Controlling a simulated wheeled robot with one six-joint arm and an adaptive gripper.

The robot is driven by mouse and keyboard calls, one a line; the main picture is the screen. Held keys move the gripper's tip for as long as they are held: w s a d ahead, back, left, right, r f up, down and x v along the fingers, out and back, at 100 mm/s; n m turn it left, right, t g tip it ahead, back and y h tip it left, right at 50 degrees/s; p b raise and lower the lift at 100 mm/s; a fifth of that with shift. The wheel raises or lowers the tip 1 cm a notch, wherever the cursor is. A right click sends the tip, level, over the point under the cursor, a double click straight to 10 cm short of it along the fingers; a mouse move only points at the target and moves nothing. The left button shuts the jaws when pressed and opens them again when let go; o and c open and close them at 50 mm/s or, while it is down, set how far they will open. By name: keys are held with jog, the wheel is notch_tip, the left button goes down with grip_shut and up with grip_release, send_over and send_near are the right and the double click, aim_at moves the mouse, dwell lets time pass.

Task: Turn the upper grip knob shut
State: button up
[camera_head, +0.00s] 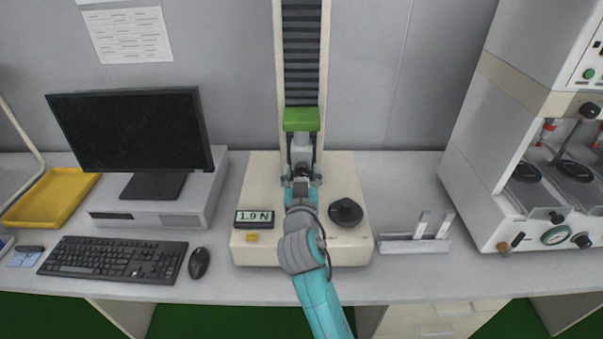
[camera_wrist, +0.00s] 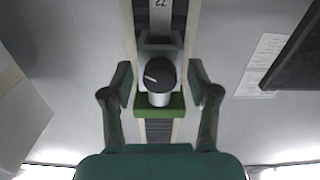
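The upper grip knob (camera_wrist: 160,73) is a dark round knob with a white line on its face, seen nearly head-on in the wrist view. It sits on a light grey grip body (camera_wrist: 160,99) by the green crosshead (camera_wrist: 173,108), which also shows in the head view (camera_head: 301,119). My gripper (camera_wrist: 160,82) is open, with one finger on each side of the knob and a visible gap on both sides. In the head view my gripper (camera_head: 301,170) is in front of the test machine's column, below the crosshead, and my arm hides the lower grip area.
The machine base (camera_head: 262,185) carries a display (camera_head: 254,217) reading 1.9 N and a black round dial (camera_head: 345,211). A small stand (camera_head: 415,246) is to the right. A monitor (camera_head: 130,130), keyboard (camera_head: 112,258) and mouse (camera_head: 199,263) are to the left.

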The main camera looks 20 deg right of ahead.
jog(key=v, duration=1.2)
dwell(0.4)
jog(key=s+d+f+n+g+y, duration=0.15)
jog(key=s+f+n+y, duration=0.35)
jog(key=s+f, duration=1.2)
jog(key=s+d+r+m, duration=0.2)
jog(key=s, duration=2.3)
jog(key=shift+r+g+y, duration=0.2)
jog(key=shift+g+y, duration=0.1)
jog(key=shift+g, duration=0.15)
